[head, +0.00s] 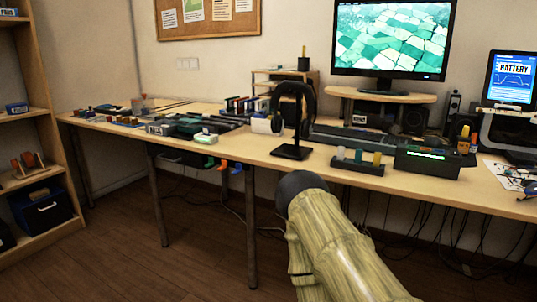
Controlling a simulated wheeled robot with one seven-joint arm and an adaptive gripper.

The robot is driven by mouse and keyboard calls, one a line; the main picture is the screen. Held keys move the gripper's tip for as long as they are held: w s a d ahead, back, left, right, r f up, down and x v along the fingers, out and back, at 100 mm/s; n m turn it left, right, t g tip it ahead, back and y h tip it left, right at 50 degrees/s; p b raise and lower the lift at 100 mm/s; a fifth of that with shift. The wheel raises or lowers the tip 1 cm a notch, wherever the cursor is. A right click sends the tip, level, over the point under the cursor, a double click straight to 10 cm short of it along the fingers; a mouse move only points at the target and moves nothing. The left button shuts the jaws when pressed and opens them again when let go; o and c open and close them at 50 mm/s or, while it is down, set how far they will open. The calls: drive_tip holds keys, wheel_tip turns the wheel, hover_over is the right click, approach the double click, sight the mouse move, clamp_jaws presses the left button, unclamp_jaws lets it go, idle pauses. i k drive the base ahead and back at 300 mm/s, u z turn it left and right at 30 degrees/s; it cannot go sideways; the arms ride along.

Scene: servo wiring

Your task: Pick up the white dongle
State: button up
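I cannot pick out the white dongle with certainty at this size. A small whitish block (206,138) lies near the front edge of the long wooden desk (225,160), left of the headphone stand. A small pale piece (507,106) also lies on the stand below the tablet at the right. My arm, in an olive covering with a dark rounded end, rises from the bottom in front of the desk. My gripper's fingers do not show, so whether they hold anything is hidden.
Black headphones on a stand (292,152) stand mid-desk. A rack with coloured pieces (357,164) and a long dark unit with a green light (427,160) are right of it. A monitor (392,40) stands behind. Shelves (45,130) are at left; the floor before the desk is clear.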

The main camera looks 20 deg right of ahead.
sight(341, 151)
drive_tip(key=u, duration=1.05)
drive_tip(key=i, duration=1.6)
drive_tip(key=z, duration=2.55)
